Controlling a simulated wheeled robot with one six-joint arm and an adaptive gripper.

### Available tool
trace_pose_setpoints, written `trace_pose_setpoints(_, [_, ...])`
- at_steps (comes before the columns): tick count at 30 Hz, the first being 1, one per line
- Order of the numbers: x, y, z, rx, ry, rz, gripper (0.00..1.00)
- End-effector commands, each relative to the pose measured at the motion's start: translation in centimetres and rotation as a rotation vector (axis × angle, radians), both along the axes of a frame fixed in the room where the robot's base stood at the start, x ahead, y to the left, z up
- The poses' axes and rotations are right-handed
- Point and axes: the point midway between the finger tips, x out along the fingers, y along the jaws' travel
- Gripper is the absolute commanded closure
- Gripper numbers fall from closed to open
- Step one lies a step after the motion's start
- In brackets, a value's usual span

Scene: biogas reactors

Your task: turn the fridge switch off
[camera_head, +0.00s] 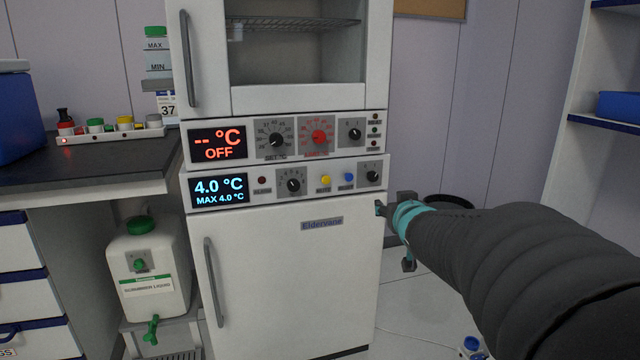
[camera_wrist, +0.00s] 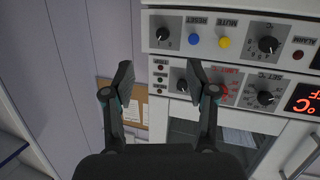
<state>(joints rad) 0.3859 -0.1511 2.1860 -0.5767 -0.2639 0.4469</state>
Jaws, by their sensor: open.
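The fridge's lower control panel (camera_head: 225,207) has a lit blue display (camera_head: 219,190) reading 4.0 °C. The fridge switch, a small black knob (camera_head: 373,175), is at its right end. In the wrist view this knob (camera_wrist: 163,33) is at the top, beside the blue reset button; which mark it points to is too small to tell. My gripper (camera_head: 394,212) is to the right of and below the knob, near the fridge's right edge, touching nothing visible. In the wrist view my gripper (camera_wrist: 160,76) is open and empty, its fingers apart.
The upper panel has a red display (camera_head: 217,143) reading OFF and its own similar black knob (camera_head: 355,133). Yellow and blue buttons (camera_head: 337,181) sit left of the fridge switch. A counter (camera_head: 90,165) stands left; blue-edged shelves (camera_head: 600,124) stand right.

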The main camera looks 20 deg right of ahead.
Motion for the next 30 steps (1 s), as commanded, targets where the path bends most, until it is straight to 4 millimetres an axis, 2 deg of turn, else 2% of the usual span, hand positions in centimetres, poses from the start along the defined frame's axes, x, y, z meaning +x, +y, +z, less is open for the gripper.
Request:
trace_pose_setpoints(1, [1.6, -1.6, -0.7, 0.000, -0.042, 0.025, 0.43])
trace_pose_setpoints(3, [3.3, -2.8, -0.8, 0.004, -0.103, 0.075, 0.43])
trace_pose_setpoints(9, [5.8, -4.9, -1.7, 0.035, -0.212, 0.206, 0.43])
trace_pose_setpoints(15, [6.6, -5.4, -2.0, 0.055, -0.245, 0.262, 0.43])
trace_pose_setpoints(19, [7.8, -5.3, -2.0, 0.055, -0.247, 0.266, 0.43])
trace_pose_setpoints(30, [14.5, -5.0, -2.1, 0.054, -0.245, 0.264, 0.43])
